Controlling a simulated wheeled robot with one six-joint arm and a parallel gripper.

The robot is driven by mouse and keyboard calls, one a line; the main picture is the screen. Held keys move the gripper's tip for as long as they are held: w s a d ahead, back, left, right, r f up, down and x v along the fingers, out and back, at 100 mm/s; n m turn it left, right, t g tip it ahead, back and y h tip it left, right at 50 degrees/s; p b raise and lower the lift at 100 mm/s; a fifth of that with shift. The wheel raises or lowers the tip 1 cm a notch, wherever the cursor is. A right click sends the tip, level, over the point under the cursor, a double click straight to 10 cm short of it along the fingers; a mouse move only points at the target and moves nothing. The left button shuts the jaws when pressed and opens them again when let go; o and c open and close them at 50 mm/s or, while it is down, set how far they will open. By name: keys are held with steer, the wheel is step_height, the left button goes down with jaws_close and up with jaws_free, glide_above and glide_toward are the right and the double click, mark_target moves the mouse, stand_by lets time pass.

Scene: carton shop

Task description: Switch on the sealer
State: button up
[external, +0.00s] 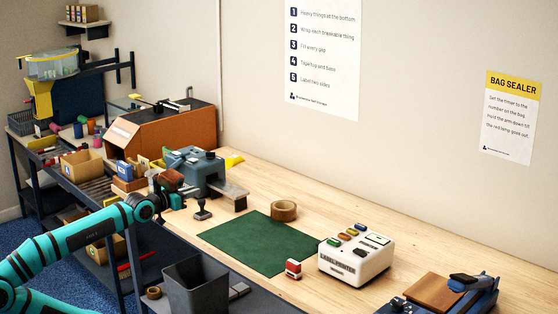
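A blue machine (474,290) with a raised dark arm and a brown plate stands at the bottom right, partly cut off by the picture's edge. It is below the "BAG SEALER" poster (513,118) and looks like the sealer. Small dark controls show at its front left; their setting is too small to read. My gripper (173,190) is at the left end of the bench, beside a blue-grey machine (197,170) with a grey plate, far from the blue machine. Its fingers are small and mixed with the clutter behind, so their opening cannot be made out.
A white label printer (355,262), red stamp (293,269), tape roll (284,210) and green mat (258,243) lie between my gripper and the blue machine. A dark stamp (203,211) is close to my gripper. A grey bin (196,287) stands before the bench.

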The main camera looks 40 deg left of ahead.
steer(key=shift+w+d+r, duration=0.1)
steer(key=shift+w+d, duration=0.05)
steer(key=shift+w, duration=0.15)
jaws_close()
steer(key=w+d+r+m+g+h, duration=0.1)
steer(key=w+d+m+g+h, duration=0.2)
steer(key=w+d, duration=0.5)
steer(key=w+d+r+m+g+h, duration=0.1)
steer(key=w+d+m+g+h, duration=0.3)
steer(key=d, duration=0.8)
steer(key=w+d+r+m+g+h, duration=0.1)
steer(key=w+d+r+m, duration=0.1)
steer(key=w+d, duration=0.65)
steer(key=s+d+f+m+g+h, duration=0.1)
steer(key=s+d+f+m+g, duration=0.1)
steer(key=d, duration=1.2)
steer(key=s+d+f+m+g, duration=0.3)
steer(key=d+m+g, duration=0.1)
steer(key=d, duration=1.1)
steer(key=s+d+f+m+g+h, duration=0.1)
steer(key=s+d+f+m+g, duration=0.1)
steer(key=d, duration=1.2)
steer(key=shift+s+d+f+m+g+h, duration=0.3)
steer(key=shift+s+d+f+m+g, duration=0.15)
steer(key=shift+f+g, duration=0.3)
steer(key=shift+w, duration=0.1)
